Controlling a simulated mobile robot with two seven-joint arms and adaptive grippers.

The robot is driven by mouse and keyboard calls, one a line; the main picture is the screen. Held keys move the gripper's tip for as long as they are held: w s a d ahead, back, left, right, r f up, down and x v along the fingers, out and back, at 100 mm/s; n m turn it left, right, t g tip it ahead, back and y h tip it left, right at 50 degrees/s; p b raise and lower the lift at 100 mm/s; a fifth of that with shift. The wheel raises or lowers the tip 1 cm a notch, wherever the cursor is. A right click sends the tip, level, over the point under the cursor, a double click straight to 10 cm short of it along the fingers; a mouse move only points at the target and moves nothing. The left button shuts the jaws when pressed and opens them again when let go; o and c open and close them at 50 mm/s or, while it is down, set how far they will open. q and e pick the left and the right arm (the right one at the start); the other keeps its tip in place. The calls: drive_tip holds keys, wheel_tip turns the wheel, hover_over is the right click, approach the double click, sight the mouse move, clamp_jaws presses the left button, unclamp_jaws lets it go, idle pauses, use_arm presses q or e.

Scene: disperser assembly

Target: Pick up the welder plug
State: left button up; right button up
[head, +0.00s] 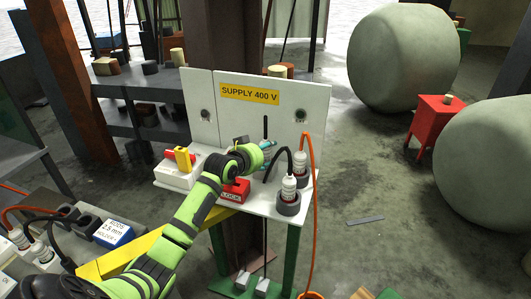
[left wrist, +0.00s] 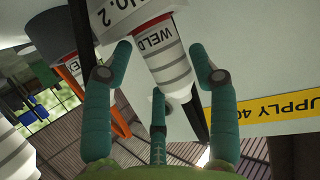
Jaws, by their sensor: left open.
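The welder plug (head: 288,188) is white with grey bands and a black cable, and stands upright in a dark round holder on the white shelf. In the left wrist view the welder plug (left wrist: 164,68) shows part of its label, "WELD". My left gripper (head: 269,156) is open, with its teal fingers just left of the plug in the head view. In the left wrist view the left gripper (left wrist: 160,55) has fingers on both sides of the plug; contact cannot be told. My right gripper is not in view.
A second plug (head: 303,163) with an orange cable stands close behind. A red lock box (head: 235,190) and a white box with a yellow-red switch (head: 180,166) share the shelf. The "SUPPLY 400 V" panel (head: 312,100) rises behind. Open floor lies to the right.

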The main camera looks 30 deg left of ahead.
use_arm(q)
drive_tip(key=c, duration=1)
drive_tip(key=shift+r, duration=0.1)
